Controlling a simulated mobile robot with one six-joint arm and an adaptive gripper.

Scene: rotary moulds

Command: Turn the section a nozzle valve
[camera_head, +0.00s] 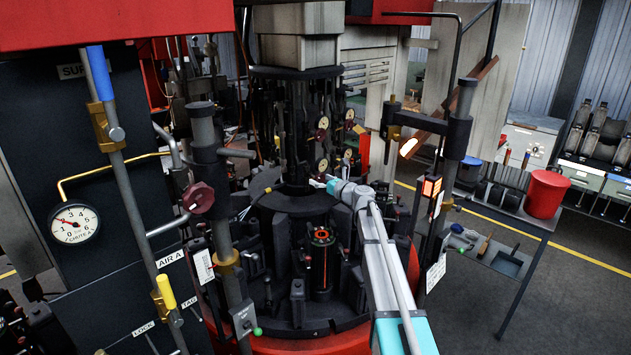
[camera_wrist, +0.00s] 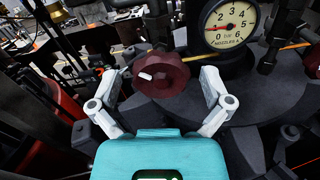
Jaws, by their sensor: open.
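A dark red lobed valve knob (camera_wrist: 160,76) with a white mark on its face sits at the upper middle of the wrist view. A round pressure gauge (camera_wrist: 232,22) labelled NOZZLE A stands just to its right. My gripper (camera_wrist: 160,85) is open, one finger on the left of the knob and one on the right. I see gaps between the fingers and the knob. In the head view my gripper (camera_head: 326,182) reaches in beside the machine's central column; its fingers are small there, and I cannot clearly tell the same knob.
Another dark red knob (camera_head: 198,198) sits on a post at the left, near a large gauge (camera_head: 75,223). A red bucket (camera_head: 545,194) is on a side table.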

